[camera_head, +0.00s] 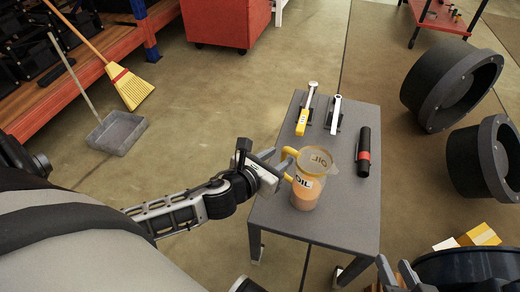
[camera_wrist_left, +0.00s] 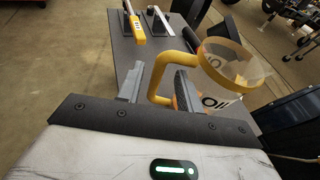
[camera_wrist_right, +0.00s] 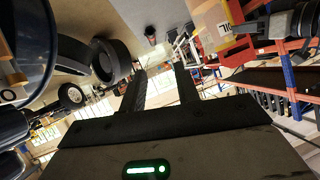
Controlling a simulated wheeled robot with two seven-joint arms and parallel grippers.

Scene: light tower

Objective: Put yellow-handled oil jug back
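The oil jug (camera_head: 308,185) is clear, with a yellow handle, an OIL label and amber liquid. It stands upright on the small grey table (camera_head: 262,222). My left gripper (camera_head: 270,172) is at the handle side of the jug. In the left wrist view, the jug (camera_wrist_left: 222,78) is at the right, and the yellow handle (camera_wrist_left: 160,72) lies between the open fingers of the left gripper (camera_wrist_left: 158,88). I cannot tell whether either finger touches it. My right gripper (camera_wrist_right: 160,90) is open with nothing between its fingers, low at the right in the head view.
A yellow-handled tool (camera_head: 304,110), a silver wrench (camera_head: 335,112) and a black cylinder with a red band (camera_head: 364,155) lie on the table. Dark wheels (camera_head: 450,92) are at the right. A broom (camera_head: 128,88) and a dustpan (camera_head: 117,135) are at the left.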

